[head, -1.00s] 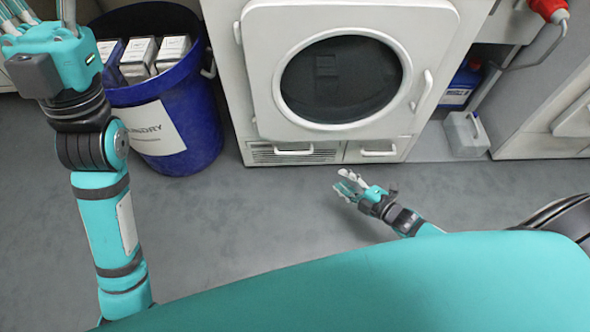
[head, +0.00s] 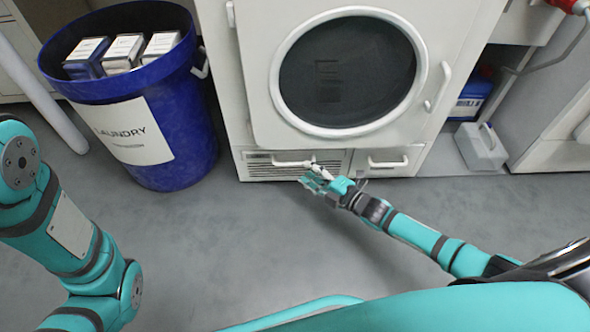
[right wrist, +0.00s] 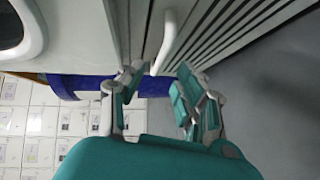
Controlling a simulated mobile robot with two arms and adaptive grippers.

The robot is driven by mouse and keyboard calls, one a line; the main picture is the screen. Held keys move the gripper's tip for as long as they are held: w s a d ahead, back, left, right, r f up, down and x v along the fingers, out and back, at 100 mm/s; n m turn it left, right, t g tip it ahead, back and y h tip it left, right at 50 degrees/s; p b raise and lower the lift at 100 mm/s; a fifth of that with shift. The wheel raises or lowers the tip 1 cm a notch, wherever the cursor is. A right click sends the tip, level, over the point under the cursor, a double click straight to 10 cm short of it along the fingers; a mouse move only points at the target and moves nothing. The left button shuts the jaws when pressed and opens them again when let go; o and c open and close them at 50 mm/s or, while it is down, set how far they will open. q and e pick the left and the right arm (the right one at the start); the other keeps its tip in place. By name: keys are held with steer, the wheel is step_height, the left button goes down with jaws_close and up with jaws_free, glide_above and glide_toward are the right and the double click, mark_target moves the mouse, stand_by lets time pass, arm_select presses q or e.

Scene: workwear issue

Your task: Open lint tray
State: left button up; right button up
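The white dryer (head: 240,110) stands ahead with its round door closed. Low on its front is a vented tray front (head: 258,171) with a white bar handle (head: 290,163); it looks closed. A smaller drawer front with its own handle (head: 388,163) sits to its right, also closed. My right gripper (head: 312,177) is just in front of the vented tray's handle. In the right wrist view the gripper (right wrist: 158,78) is open, and the handle (right wrist: 166,42) lies between and just beyond its fingertips; contact is not clear. My left gripper is out of view.
A blue laundry bin (head: 190,120) holding several boxes stands left of the dryer. A pale jug (head: 482,148) and a blue container (head: 470,95) stand to the right. The grey floor (head: 220,240) in front is clear.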

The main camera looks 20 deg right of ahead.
mark_target(295, 163)
steer(key=b+x, duration=0.2)
steer(key=x, duration=0.4)
steer(key=shift+f+b, duration=0.1)
steer(key=shift+b, duration=0.25)
steer(key=shift+c, duration=0.3)
jaws_close()
